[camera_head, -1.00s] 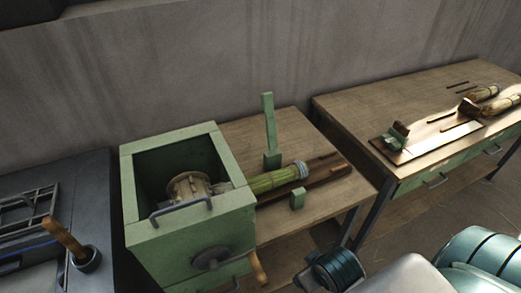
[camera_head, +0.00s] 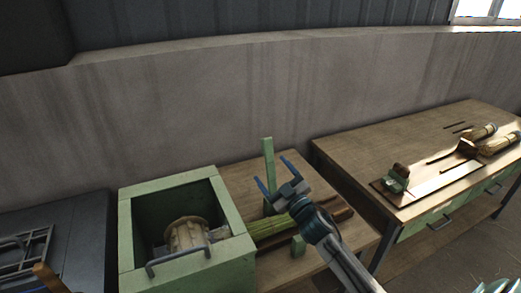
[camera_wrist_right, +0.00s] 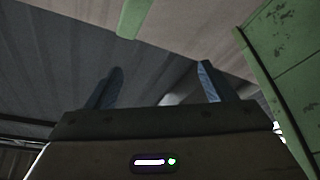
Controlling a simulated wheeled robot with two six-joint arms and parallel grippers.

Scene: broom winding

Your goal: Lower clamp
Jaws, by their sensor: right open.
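The clamp's green arm (camera_head: 267,150) stands upright on the wooden table beside the green machine box. The clamp's base is partly hidden behind the gripper. In the right wrist view a green bar (camera_wrist_right: 132,15) hangs above the open fingers. My left gripper is not in view.
The green machine box (camera_head: 236,225) with a straw-coloured spool (camera_head: 187,235) and a metal handle stands at the left. A second table (camera_head: 400,140) with brooms is at the right, across a gap.

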